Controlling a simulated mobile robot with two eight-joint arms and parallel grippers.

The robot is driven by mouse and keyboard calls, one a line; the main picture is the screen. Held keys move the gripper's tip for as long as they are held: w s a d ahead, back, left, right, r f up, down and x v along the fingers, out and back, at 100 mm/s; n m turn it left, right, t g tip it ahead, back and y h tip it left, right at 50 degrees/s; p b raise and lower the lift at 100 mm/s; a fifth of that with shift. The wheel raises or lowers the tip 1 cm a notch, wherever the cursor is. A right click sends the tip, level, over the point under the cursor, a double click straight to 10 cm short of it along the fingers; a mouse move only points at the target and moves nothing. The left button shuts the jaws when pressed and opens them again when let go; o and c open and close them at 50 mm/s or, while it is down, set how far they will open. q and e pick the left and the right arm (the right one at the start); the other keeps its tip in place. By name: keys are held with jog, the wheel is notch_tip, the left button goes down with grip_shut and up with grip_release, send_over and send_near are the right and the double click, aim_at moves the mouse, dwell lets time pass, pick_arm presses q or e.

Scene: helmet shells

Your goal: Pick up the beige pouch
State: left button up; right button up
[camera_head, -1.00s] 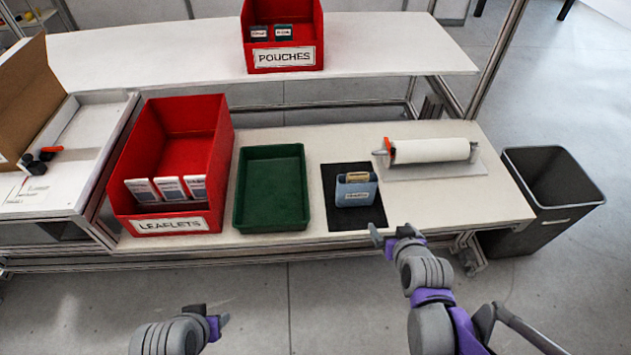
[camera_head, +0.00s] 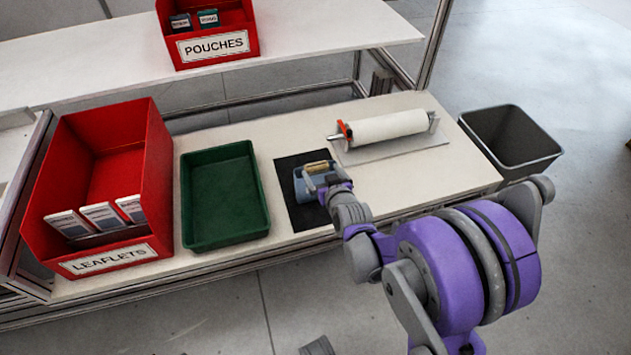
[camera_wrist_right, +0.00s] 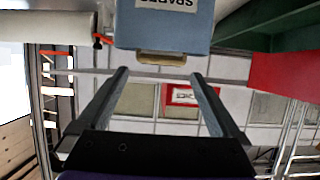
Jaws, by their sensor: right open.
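The beige pouch (camera_head: 317,167) sits in a blue holder (camera_wrist_right: 170,28) on a black mat (camera_head: 287,168). Only its top edge shows; it also shows as a small beige strip (camera_wrist_right: 160,57) in the right wrist view, where the holder appears upside down with a label. My right gripper (camera_head: 322,176) is at the holder and hides part of it. In the wrist view its two fingers (camera_wrist_right: 158,76) are apart, with nothing between them, and the pouch edge lies just beyond the tips. A grey part at the bottom edge of the head view may belong to my left gripper.
A green tray (camera_head: 224,240) stands left of the mat, and a red leaflets bin (camera_head: 150,170) left of that. A white roll on a stand (camera_head: 390,127) is behind to the right. A red pouches bin (camera_head: 212,45) is on the upper shelf. A dark waste bin (camera_head: 510,140) stands right.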

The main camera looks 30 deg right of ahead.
aim_at(317, 167)
jog(key=x, duration=0.4)
jog(key=shift+w+f+b, duration=0.2)
jog(key=shift+f+b, duration=0.1)
jog(key=shift+b, duration=0.1)
jog(key=shift+c, duration=0.3)
jog(key=c, duration=1.5)
